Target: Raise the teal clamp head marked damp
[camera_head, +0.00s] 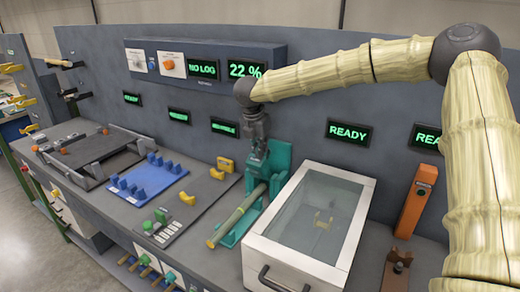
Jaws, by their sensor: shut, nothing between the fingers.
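The teal clamp (281,158) stands at the back of the bench, left of the white glass-lidded box. Its lower teal part runs toward the front under a pale wooden rod (236,217). My gripper (257,157) is shut and empty, pointing down at the upper left of the teal clamp, over the rod's far end. It partly hides the clamp head, and I cannot tell whether they touch. I cannot read any "damp" mark on the teal part.
The white box (256,257) with a glass lid stands close on the right. A blue rack (146,183) and a yellow block (225,164) are left. A panel (205,82) behind shows "NO LOG" and "22 %". An orange post (414,205) stands far right.

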